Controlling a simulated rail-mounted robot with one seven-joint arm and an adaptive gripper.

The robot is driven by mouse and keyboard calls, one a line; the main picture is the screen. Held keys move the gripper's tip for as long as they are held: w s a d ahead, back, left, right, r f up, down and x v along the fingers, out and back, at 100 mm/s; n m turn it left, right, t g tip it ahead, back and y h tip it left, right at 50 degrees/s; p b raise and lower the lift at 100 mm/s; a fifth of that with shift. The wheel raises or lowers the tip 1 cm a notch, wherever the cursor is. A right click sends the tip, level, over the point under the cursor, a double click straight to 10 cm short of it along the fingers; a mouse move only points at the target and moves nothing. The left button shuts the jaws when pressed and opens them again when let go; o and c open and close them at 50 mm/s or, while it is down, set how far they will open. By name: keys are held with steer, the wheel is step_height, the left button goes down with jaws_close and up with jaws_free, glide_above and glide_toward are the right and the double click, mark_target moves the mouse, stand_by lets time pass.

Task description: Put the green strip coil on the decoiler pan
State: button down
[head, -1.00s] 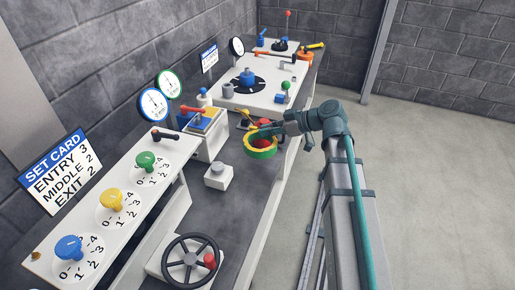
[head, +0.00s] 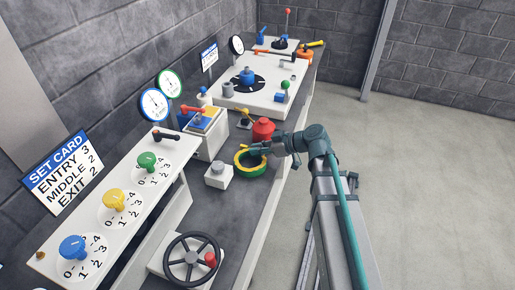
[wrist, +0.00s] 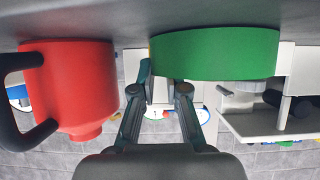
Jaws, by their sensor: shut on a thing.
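The green strip coil (head: 255,172), a ring with a green side and a yellow upper face, is at the bench's right side in the head view. In the wrist view its green side (wrist: 215,53) fills the top centre. My gripper (head: 265,149) is shut on the coil's far right rim; the wrist view shows the fingers (wrist: 165,82) at the coil's left part, their grip partly hidden. I cannot tell whether the coil touches the bench.
A red can (head: 263,130) stands close behind the coil; its dark handle shows in the wrist view (wrist: 15,95). A grey knob on a white block (head: 218,175) stands just left of the coil.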

steer(key=c, duration=1.2)
jaws_free()
steer(key=shift+f, duration=0.1)
steer(key=shift+o, duration=0.5)
steer(key=b+v, duration=0.1)
steer(key=v, duration=1.1)
